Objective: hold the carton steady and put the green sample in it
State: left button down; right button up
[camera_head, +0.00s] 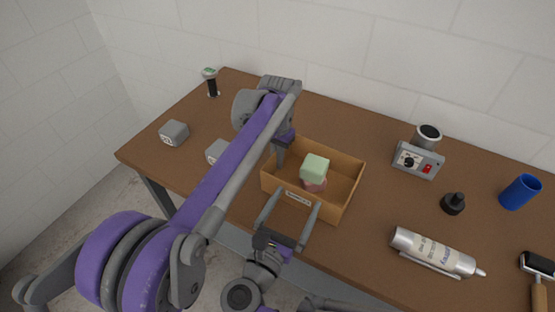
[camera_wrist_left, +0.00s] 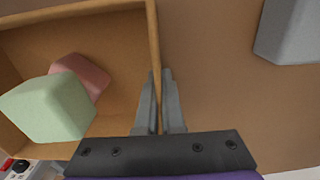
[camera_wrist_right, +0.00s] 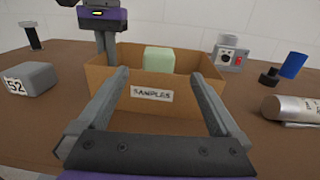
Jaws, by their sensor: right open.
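The open brown carton (camera_head: 345,200) with a SAMPLES label stands on the table. The green sample (camera_head: 314,166) is inside it, sitting high, apparently on top of a pink block (camera_head: 315,186); in the left wrist view the green sample (camera_wrist_left: 48,108) overlaps the pink block (camera_wrist_left: 84,74). No gripper touches the green sample. My left gripper (camera_head: 279,156) is at the carton's left wall, with its fingers (camera_wrist_left: 160,76) closed on either side of that wall. My right gripper (camera_head: 296,198) is open and empty, in front of the labelled wall; its fingers (camera_wrist_right: 160,76) are spread wide.
Two grey blocks (camera_head: 174,133) (camera_head: 216,151) and a green-topped black item (camera_head: 211,82) are to the left.

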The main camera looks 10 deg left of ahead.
pick_arm(q)
jog(key=c, duration=1)
grip_release()
jog(key=shift+d, duration=0.1)
jog(key=shift+o, duration=0.2)
